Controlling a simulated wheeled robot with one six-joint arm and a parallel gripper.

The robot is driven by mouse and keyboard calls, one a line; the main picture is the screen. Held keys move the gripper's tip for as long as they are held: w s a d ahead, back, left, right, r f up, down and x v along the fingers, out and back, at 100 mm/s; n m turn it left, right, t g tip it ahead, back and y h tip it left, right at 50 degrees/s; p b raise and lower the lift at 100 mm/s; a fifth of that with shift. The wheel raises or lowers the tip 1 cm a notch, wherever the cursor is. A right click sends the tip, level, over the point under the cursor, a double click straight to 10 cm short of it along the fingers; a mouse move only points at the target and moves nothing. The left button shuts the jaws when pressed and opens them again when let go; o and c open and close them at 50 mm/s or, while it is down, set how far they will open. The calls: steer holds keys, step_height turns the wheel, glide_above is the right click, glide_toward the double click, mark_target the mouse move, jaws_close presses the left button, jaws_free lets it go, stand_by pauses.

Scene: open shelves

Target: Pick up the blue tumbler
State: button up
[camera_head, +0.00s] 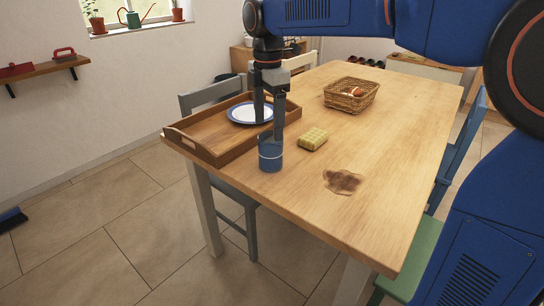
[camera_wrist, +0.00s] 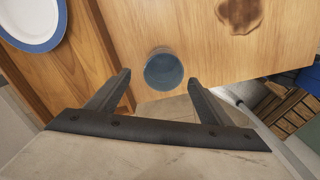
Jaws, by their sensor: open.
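The blue tumbler (camera_head: 271,153) stands upright on the wooden table, near its left edge and just right of the tray. In the wrist view the tumbler (camera_wrist: 164,70) is seen from above, close to the table edge. My gripper (camera_head: 268,118) is open and points down, above the tumbler in the head view. In the wrist view my gripper's two fingers (camera_wrist: 157,82) are spread apart, with the tumbler between and slightly beyond their tips. The fingers do not appear to touch it. The exact height of the fingertips over the rim is hard to tell.
A wooden tray (camera_head: 212,152) with a blue-rimmed plate (camera_head: 247,113) lies left of the tumbler. A yellow-green sponge (camera_head: 313,139) lies close on the right. A brown stain (camera_head: 343,181) marks the table (camera_head: 385,135). A wicker basket (camera_head: 351,95) stands farther back. Chairs surround the table.

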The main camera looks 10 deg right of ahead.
mark_target(271, 152)
step_height(271, 152, down, 5)
steer(key=shift+r, duration=0.15)
steer(key=f, duration=0.4)
steer(key=shift+s+d, duration=0.25)
steer(key=shift+f, duration=0.6)
steer(key=c, duration=1.3)
steer(key=shift+r, duration=0.1)
